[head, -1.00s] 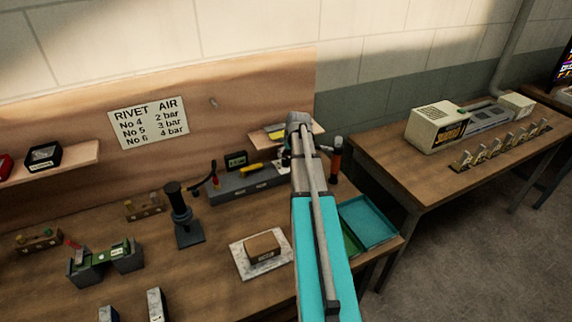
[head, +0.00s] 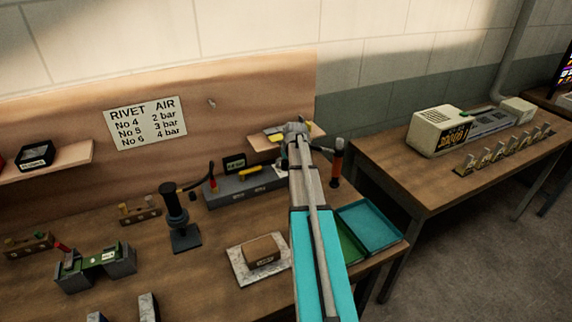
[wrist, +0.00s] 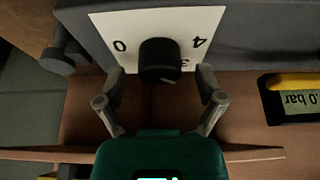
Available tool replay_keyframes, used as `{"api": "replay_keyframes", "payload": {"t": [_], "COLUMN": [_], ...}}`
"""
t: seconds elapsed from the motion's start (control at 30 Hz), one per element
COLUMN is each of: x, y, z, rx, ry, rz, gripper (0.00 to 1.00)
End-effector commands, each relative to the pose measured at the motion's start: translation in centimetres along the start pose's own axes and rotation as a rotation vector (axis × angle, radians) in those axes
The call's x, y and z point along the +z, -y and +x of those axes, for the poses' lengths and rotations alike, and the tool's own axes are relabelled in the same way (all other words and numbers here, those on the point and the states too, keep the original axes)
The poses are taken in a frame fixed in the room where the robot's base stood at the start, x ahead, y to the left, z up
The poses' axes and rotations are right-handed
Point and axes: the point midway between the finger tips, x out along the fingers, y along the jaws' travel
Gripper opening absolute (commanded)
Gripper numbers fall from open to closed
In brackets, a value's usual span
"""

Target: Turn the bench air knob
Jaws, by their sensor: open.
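The bench air knob (wrist: 159,58) is a round black knob on a white dial plate (wrist: 112,22) marked 0, 3 and 4, upside down in the wrist view. My gripper (wrist: 161,78) is open, one finger on each side of the knob's near end. I cannot tell whether the fingers touch it. A gauge display (wrist: 299,101) reads about 0.0 bar, upside down. In the head view my arm's end (head: 296,130) is over the right end of the grey bench unit (head: 238,190) and hides the knob. The gauge there (head: 235,163) stands on the unit.
A small shelf (head: 262,142) is behind my arm's end, and an orange-handled tool (head: 336,163) stands just right of it. A black stand (head: 178,215) and a brown block (head: 262,250) are to the left.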

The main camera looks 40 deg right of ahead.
Motion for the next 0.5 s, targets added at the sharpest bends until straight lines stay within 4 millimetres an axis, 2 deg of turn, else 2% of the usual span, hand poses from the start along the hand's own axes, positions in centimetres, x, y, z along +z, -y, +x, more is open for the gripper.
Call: {"api": "replay_keyframes", "payload": {"t": [0.13,0.17,0.5], "x": [-0.01,-0.01,0.00], "y": [0.00,0.00,0.00], "z": [-0.02,-0.02,-0.02], "rx": [0.000,0.000,0.000], "ry": [0.000,0.000,0.000], "rz": [0.000,0.000,0.000], "gripper": [0.87,0.84,0.20]}}
